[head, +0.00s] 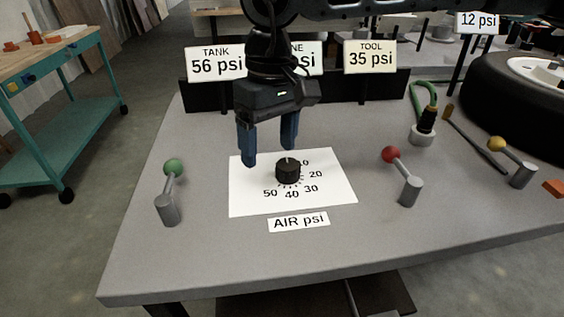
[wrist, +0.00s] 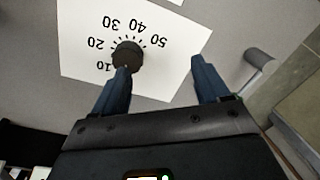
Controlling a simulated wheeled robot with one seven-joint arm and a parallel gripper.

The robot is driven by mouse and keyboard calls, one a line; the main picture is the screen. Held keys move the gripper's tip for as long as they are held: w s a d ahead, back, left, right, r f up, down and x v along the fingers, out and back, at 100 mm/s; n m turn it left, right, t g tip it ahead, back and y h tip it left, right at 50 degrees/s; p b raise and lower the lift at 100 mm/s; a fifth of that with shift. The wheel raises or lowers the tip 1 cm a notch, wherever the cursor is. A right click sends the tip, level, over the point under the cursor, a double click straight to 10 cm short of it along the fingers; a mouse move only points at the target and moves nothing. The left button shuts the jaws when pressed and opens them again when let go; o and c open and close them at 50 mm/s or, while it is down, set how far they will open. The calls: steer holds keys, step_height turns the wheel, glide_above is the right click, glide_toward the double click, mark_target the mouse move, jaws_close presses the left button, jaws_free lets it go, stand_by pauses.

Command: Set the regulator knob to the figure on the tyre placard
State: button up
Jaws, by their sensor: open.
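The regulator knob (head: 288,174) is black and sits on a white dial sheet (head: 244,203) with figures 10 to 50, above an "AIR psi" label (head: 299,222). A small pale mark shows on its top; I cannot tell which figure it points to. In the wrist view the knob (wrist: 127,54) is just beyond the left fingertip. The tyre placard (head: 478,22) reads 12 psi, beside the tyre (head: 500,100) at the right. My gripper (head: 268,157) is open and empty, over the back left of the knob, its fingers pointing down.
Placards read TANK 56 psi (head: 216,64) and TOOL 35 psi (head: 372,58); my arm partly hides the middle placard (head: 307,58). Levers with green (head: 173,167), red (head: 391,154) and yellow (head: 496,144) balls stand on the bench (head: 220,265). A green hose (head: 414,98) is behind.

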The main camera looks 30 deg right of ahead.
mark_target(287, 164)
steer(key=d, duration=0.2)
steer(key=w+d+h, duration=0.1)
steer(key=shift+w+d+r, duration=0.2)
steer(key=shift+d, duration=0.15)
steer(key=shift+w+d+f, duration=0.1)
steer(key=shift+d+f, duration=0.05)
steer(key=shift+f, duration=0.05)
steer(key=shift+d+f+b, duration=0.15)
steer(key=shift+f+b, duration=0.3)
steer(key=shift+f, duration=3.15)
steer(key=c, duration=1)
steer(key=shift+c, duration=0.2)
